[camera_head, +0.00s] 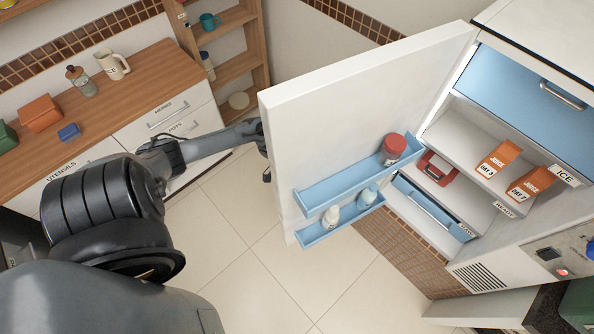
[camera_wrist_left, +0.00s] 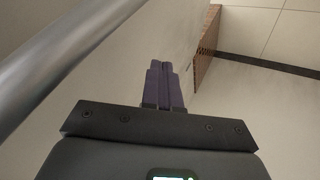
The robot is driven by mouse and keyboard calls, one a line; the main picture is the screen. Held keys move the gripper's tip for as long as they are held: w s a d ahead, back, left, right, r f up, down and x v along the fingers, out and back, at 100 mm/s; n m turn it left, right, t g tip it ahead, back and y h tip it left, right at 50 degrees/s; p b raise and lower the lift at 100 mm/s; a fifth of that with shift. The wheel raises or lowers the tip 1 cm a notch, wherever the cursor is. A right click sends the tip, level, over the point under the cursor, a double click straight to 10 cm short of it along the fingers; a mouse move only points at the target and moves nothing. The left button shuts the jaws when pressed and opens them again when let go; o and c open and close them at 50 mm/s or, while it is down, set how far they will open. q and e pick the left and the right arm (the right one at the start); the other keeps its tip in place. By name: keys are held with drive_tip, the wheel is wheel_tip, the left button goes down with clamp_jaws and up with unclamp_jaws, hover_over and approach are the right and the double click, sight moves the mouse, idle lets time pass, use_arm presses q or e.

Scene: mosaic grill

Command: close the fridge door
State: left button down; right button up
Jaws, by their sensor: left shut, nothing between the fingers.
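The fridge door (camera_head: 350,105) stands wide open, swung out to the left of the white fridge (camera_head: 510,225), with its inner side facing the head camera. Blue shelves (camera_head: 345,178) on it hold a red-lidded jar (camera_head: 394,146) and two small bottles. My left arm reaches to the door's left edge, and its gripper goes out of sight behind the door. In the left wrist view my left gripper (camera_wrist_left: 162,68) is shut and empty, its dark fingers close to a pale surface, likely the door's outer face. Contact cannot be told. My right gripper is not in view.
A grey bar (camera_wrist_left: 60,55), likely the door handle, crosses the wrist view's upper left. Inside the fridge are juice cartons (camera_head: 498,159), a red container (camera_head: 436,167) and a blue drawer (camera_head: 430,208). A wooden counter (camera_head: 150,75) stands left. The tiled floor (camera_head: 290,275) is clear.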

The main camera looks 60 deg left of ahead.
use_arm(q)
drive_tip(key=shift+d+p, duration=0.3)
drive_tip(key=shift+d, duration=0.9)
drive_tip(key=shift+d, duration=0.15)
